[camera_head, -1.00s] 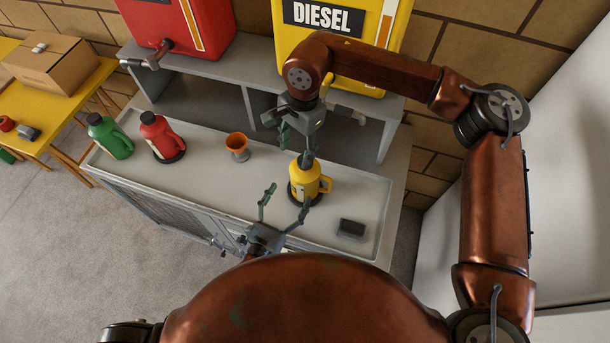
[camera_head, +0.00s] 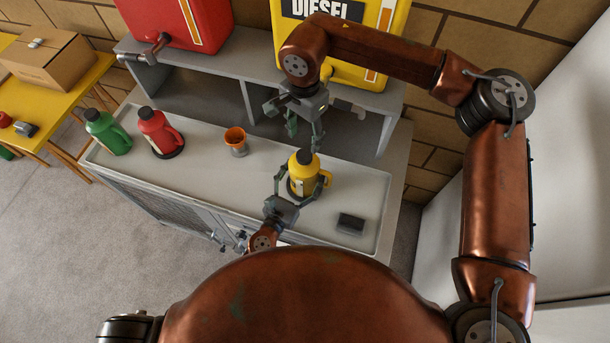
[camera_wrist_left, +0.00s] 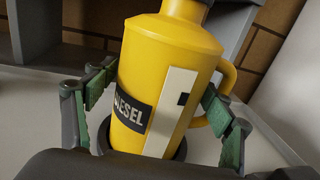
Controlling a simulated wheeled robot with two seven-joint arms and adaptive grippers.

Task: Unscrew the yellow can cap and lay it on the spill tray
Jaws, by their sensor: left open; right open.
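The yellow can (camera_head: 303,178) stands upright on a dark round base on the pale counter. It has a side handle and a dark cap (camera_head: 305,157) on top. The rimmed pale counter top (camera_head: 220,185) looks like the spill tray. My left gripper (camera_head: 297,186) is open, with its fingers on either side of the can body; firm contact cannot be told. The left wrist view shows the can (camera_wrist_left: 165,50) between the green-padded fingers (camera_wrist_left: 158,88), its cap mostly cut off. My right gripper (camera_head: 305,138) is open and empty just above the cap, fingers pointing down.
A red can (camera_head: 159,132), a green can (camera_head: 107,132) and an orange cup (camera_head: 236,140) stand to the left on the counter. A dark block (camera_head: 350,223) lies at right. A grey shelf (camera_head: 210,85) with red and yellow tanks runs behind. Bare counter lies between cup and can.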

